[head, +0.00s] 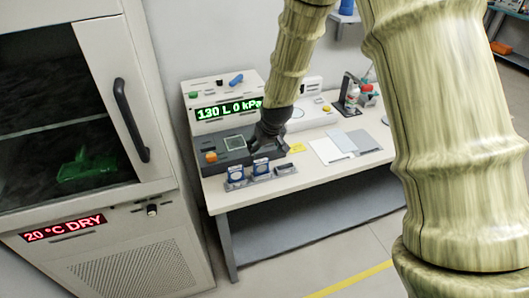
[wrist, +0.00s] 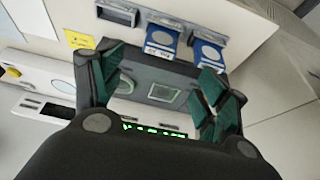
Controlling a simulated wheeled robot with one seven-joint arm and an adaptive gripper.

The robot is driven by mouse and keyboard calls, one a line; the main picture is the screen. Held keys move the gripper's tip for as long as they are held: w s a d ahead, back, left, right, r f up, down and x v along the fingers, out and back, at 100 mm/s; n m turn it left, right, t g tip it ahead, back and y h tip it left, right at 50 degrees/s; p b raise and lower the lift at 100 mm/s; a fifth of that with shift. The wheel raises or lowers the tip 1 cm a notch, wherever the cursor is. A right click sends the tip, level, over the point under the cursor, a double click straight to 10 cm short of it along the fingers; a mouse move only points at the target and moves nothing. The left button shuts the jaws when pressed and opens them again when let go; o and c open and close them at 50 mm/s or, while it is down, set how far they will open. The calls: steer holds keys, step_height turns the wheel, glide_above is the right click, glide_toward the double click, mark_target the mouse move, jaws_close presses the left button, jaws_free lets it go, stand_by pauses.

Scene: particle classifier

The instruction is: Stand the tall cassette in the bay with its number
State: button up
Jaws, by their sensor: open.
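My gripper (head: 264,142) is open over the dark panel of the bench instrument, in front of its green display. In the wrist view my open gripper (wrist: 160,72) has its green-padded fingers apart, with nothing held between them. A grey rack (head: 258,179) stands at the bench's front edge. Two blue cassettes with white labels stand in it, the left one (head: 236,173) and the middle one (head: 261,166). In the wrist view they are one cassette (wrist: 162,40) and another (wrist: 209,53). The third bay (wrist: 117,14) looks empty. I cannot read the label numbers or tell which cassette is tall.
The instrument (head: 213,147) has a small screen, an orange knob and a display reading 130 L 0 kPa. A yellow note (head: 297,148) and pale sheets (head: 330,150) lie to the right. A cabinet (head: 100,245) stands left of the bench. Bottles and a stand occupy the back right.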

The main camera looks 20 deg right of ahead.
steer(key=shift+r, duration=0.15)
steer(key=s+f+g, duration=0.3)
steer(key=s+f, duration=2.2)
steer(key=s, duration=0.4)
steer(key=s+f+g, duration=0.1)
steer(key=s+f, duration=0.3)
steer(key=s, duration=1.1)
steer(key=shift+m, duration=0.4)
steer(key=shift+a, duration=0.1)
